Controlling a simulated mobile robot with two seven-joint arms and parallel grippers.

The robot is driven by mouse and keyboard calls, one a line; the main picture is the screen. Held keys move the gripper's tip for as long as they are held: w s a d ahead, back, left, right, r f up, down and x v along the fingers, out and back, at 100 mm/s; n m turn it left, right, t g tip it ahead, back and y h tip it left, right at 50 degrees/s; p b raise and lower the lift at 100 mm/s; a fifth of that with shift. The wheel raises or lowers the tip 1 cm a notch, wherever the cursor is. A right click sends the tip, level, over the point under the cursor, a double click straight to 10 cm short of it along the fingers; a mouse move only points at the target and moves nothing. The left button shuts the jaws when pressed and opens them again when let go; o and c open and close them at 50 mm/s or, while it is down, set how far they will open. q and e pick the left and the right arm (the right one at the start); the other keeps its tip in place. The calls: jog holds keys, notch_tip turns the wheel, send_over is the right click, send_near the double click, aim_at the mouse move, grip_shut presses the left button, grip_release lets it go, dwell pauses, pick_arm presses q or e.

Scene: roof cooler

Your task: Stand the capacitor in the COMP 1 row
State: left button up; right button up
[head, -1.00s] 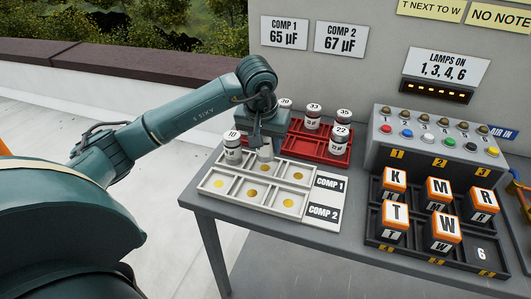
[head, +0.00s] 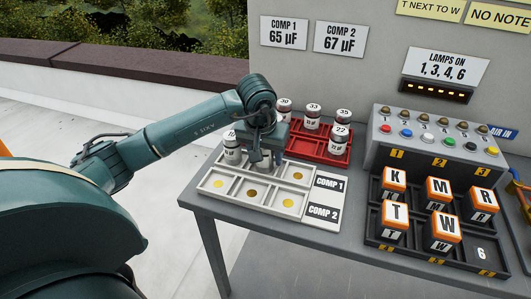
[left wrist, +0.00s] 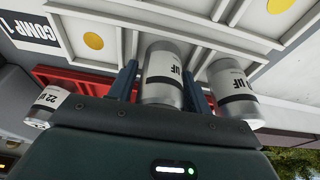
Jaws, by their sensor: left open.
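The white tray (head: 238,206) has a COMP 1 row at the back and a COMP 2 row in front. A silver capacitor with a black band (left wrist: 163,78) is upright at the middle slot of the COMP 1 row. My left gripper (head: 264,158) is open, with one finger on either side of this capacitor; in the left wrist view the fingers (left wrist: 163,90) flank it. Its base contact is hard to see. A capacitor marked 10 (head: 232,150) stands in the left slot of that row, also close beside the fingers in the left wrist view (left wrist: 234,90). My right gripper is out of view.
A red tray (head: 306,149) behind holds several capacitors, including one marked 22 (head: 338,141). The right COMP 1 slot shows a bare disc (head: 297,176). A lamp box (head: 435,138) and a dark rack with lettered blocks (head: 396,216) stand to the right.

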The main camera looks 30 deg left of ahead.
pick_arm(q)
jog(key=v, duration=1.2)
jog(key=shift+r, duration=0.15)
jog(key=shift+d, duration=0.1)
